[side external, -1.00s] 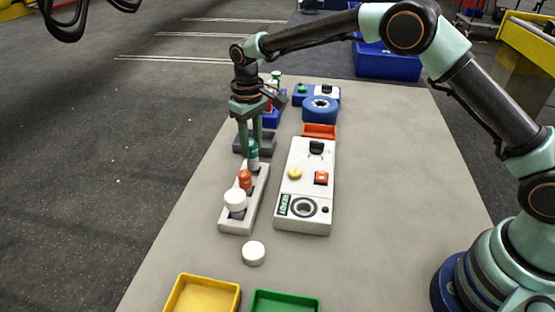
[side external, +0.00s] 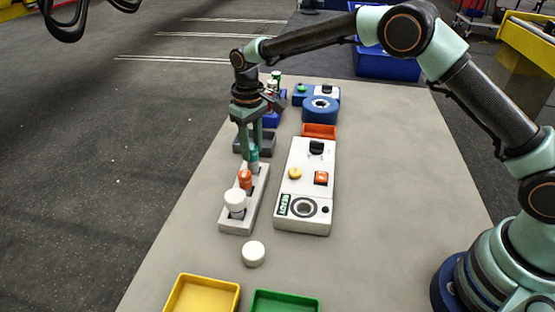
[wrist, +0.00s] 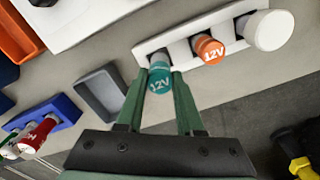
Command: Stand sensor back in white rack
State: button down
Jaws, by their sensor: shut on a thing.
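The white rack (side external: 231,226) stands on the table and also shows in the wrist view (wrist: 180,52). An orange sensor (side external: 245,180) stands in the middle slot and a white-capped one (side external: 234,201) in the near slot.
A white panel (side external: 293,215) with knob and buttons lies right of the rack. A grey tray (side external: 240,148) and a blue rack (side external: 274,121) stand behind. A white cap (side external: 253,254) lies in front, beyond it yellow (side external: 199,305) and green (side external: 284,303) bins.

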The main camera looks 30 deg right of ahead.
jog(key=shift+f, duration=0.4)
jog(key=shift+f, duration=0.35)
jog(key=shift+f, duration=0.45)
jog(key=shift+c, duration=2.3)
grip_release()
jog(key=shift+r, duration=3.55)
